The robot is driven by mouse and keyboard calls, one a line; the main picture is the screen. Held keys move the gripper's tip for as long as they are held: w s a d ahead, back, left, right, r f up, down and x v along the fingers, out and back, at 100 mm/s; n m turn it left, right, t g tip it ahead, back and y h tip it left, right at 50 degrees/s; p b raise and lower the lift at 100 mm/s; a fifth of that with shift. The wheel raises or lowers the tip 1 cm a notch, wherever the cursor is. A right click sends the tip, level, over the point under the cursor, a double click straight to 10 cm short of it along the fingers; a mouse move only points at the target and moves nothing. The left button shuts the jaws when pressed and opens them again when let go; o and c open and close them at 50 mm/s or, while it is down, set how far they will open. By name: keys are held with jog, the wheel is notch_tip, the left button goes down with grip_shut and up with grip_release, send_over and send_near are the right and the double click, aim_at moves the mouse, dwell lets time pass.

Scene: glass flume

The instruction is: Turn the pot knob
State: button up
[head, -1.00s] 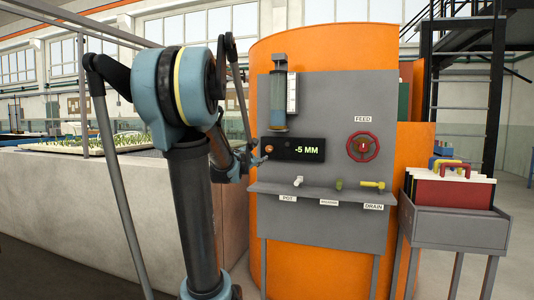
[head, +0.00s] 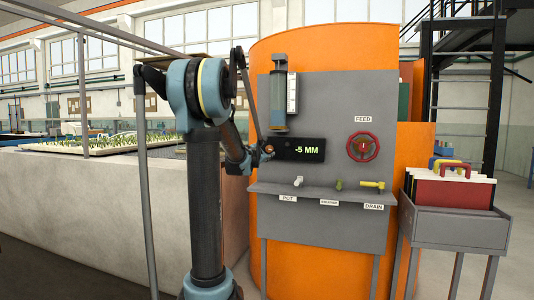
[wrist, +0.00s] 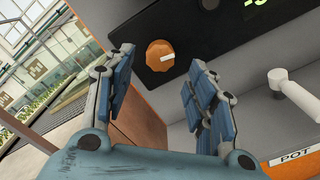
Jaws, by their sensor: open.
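A round orange knob (wrist: 160,55) with a white pointer mark sits at the left end of the black display panel (head: 297,149), which reads -5 MM in the head view. A white lever (wrist: 293,95) sticks out lower right, above a label (wrist: 296,157) reading POT; the lever also shows in the head view (head: 298,181). My gripper (wrist: 161,74) is open and empty. In the wrist view the orange knob appears between and just beyond its blue-padded fingertips; contact cannot be told. In the head view my gripper is small beside the knob, partly hidden by my arm.
A red feed wheel (head: 363,147) and a yellow drain lever (head: 372,185) are farther right on the grey panel (head: 330,105). A narrow ledge (head: 330,196) runs below. A concrete flume wall (head: 90,215) stands left, and a grey cart (head: 455,222) with folders right.

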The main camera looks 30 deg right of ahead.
aim_at(268, 150)
jog(key=shift+x, duration=3.05)
jog(key=c, duration=1.1)
